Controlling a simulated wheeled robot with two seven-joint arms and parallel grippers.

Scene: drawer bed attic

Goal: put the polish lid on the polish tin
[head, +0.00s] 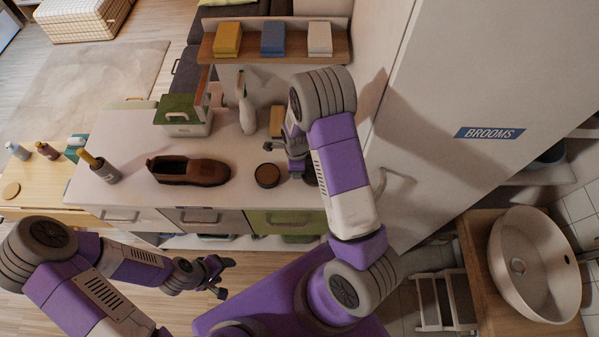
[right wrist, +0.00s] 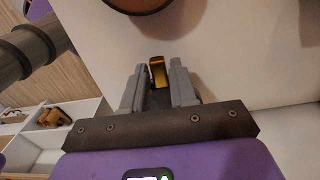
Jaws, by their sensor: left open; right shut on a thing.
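The round brown polish tin (head: 267,175) stands on the white counter to the right of the brown shoe; part of its rim shows at the top of the right wrist view (right wrist: 140,3). My right gripper (head: 290,162) is low over the counter, just right of the tin. In the right wrist view its fingers are shut on a small gold and dark piece (right wrist: 158,74), which looks like part of the polish lid. A dark round edge (head: 310,177) beside this gripper is mostly hidden by my right arm. My left gripper (head: 222,277) is open and empty, in front of the counter.
A tan block (head: 277,121) is behind my right gripper. The tall BROOMS cabinet (head: 470,90) bounds the right.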

